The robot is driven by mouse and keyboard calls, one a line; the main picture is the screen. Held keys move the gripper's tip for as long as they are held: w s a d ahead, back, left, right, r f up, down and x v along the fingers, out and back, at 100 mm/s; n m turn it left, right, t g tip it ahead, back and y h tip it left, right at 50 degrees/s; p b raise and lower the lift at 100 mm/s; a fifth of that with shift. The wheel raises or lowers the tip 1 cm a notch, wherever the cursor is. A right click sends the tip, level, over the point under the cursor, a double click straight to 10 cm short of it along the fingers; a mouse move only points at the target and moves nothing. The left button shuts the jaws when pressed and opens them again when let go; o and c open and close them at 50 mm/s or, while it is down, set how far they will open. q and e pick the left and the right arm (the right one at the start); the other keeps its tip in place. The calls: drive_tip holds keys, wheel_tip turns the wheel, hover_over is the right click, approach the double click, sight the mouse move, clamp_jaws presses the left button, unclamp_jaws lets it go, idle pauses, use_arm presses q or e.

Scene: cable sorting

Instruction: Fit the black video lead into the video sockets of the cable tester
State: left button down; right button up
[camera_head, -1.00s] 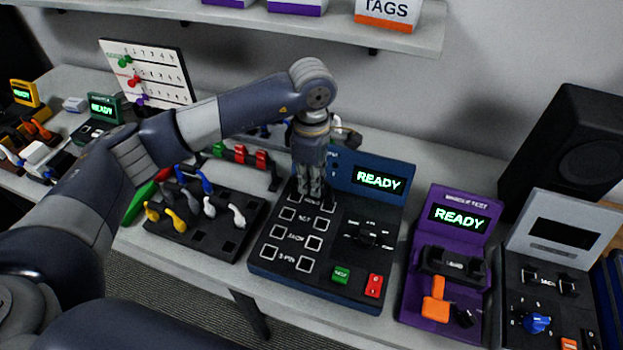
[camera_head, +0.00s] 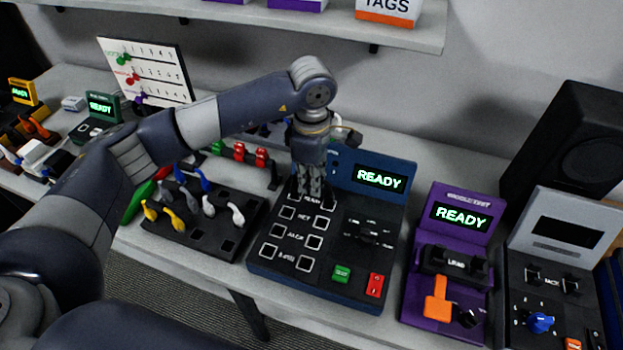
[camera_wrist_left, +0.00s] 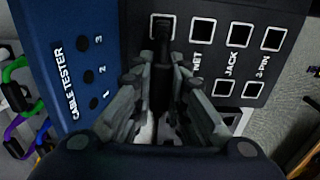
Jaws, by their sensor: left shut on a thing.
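The blue and black cable tester (camera_head: 335,235) stands on the bench in the middle of the head view, its screen reading READY. My left gripper (camera_head: 309,192) points down over the rear pair of sockets on its panel. In the left wrist view the gripper (camera_wrist_left: 160,105) is shut on the black video lead (camera_wrist_left: 161,75), which runs between the fingers. The lead's far end meets the top-left video socket (camera_wrist_left: 162,24); I cannot tell how deep it sits. The other video socket and the lead's other end are hidden by the gripper. My right gripper is out of view.
A black rack (camera_head: 205,225) with yellow, grey, blue and white leads stands left of the tester. A purple tester (camera_head: 448,255) and a grey tester (camera_head: 560,260) stand to its right. A shelf (camera_head: 300,28) runs above the bench.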

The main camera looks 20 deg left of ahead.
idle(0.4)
use_arm(q)
drive_tip(key=shift+f+b, duration=0.2)
drive_tip(key=shift+b, duration=0.25)
drive_tip(key=c, duration=1)
unclamp_jaws()
drive_tip(key=shift+o, duration=0.2)
drive_tip(key=shift+r, duration=0.15)
drive_tip(key=shift+r+p, duration=0.3)
drive_tip(key=shift+r, duration=0.15)
drive_tip(key=shift+r+p, duration=1.55)
drive_tip(key=shift+r, duration=1.95)
